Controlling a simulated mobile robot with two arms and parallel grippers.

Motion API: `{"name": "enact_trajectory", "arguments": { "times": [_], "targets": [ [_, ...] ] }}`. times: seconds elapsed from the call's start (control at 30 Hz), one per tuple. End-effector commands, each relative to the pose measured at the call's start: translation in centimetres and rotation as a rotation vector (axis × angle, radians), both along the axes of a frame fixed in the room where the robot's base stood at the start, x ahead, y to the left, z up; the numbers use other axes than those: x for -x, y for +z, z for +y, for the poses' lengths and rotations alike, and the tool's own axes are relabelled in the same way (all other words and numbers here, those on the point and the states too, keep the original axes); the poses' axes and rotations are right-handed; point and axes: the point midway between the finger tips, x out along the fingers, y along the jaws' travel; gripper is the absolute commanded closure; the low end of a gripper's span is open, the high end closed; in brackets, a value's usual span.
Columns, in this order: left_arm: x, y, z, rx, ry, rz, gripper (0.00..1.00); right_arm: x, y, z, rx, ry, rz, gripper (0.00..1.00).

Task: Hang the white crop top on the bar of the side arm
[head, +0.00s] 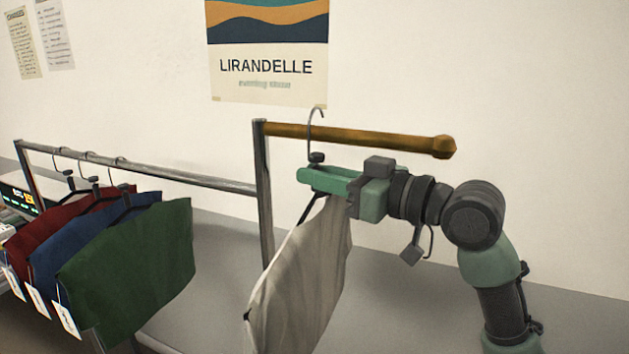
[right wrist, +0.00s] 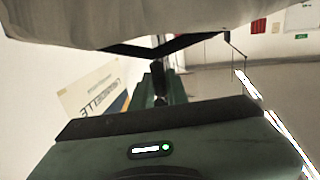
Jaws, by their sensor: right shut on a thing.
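The white crop top (head: 305,270) hangs from a black hanger with a metal hook (head: 309,135). My right gripper (head: 316,174) is shut on the hanger's neck, just below the side arm's wooden bar (head: 360,136). The hook's curve shows above the bar near its post end, with the stem crossing the bar in the picture. I cannot tell whether the hook rests on the bar. In the right wrist view the white cloth (right wrist: 90,20) and black hanger (right wrist: 150,48) show beyond my fingers. My left gripper is not in view.
A metal rail (head: 190,175) to the left carries red (head: 75,208), blue (head: 60,255) and green (head: 135,265) garments on hangers. The side arm's bar extends right from the metal post (head: 264,190) to a knob. The bar's right part is clear. A poster (head: 268,60) is on the wall behind.

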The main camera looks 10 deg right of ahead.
Motion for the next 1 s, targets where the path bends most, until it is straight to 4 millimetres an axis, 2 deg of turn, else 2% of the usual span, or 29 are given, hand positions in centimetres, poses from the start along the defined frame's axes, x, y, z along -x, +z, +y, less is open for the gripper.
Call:
{"name": "enact_trajectory", "arguments": {
  "times": [0.37,0.7,1.0],
  "targets": [
    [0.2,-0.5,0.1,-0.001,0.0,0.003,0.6,-1.6,0.0,-1.1,-0.001,0.0,-0.001,1.0],
    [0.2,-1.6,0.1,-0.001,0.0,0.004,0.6,-1.5,-1.6,-1.0,0.0,0.0,-0.001,1.0],
    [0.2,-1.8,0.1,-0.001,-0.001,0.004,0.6,-1.5,-1.9,-1.0,0.0,0.0,-0.003,1.0]
  ]
}}
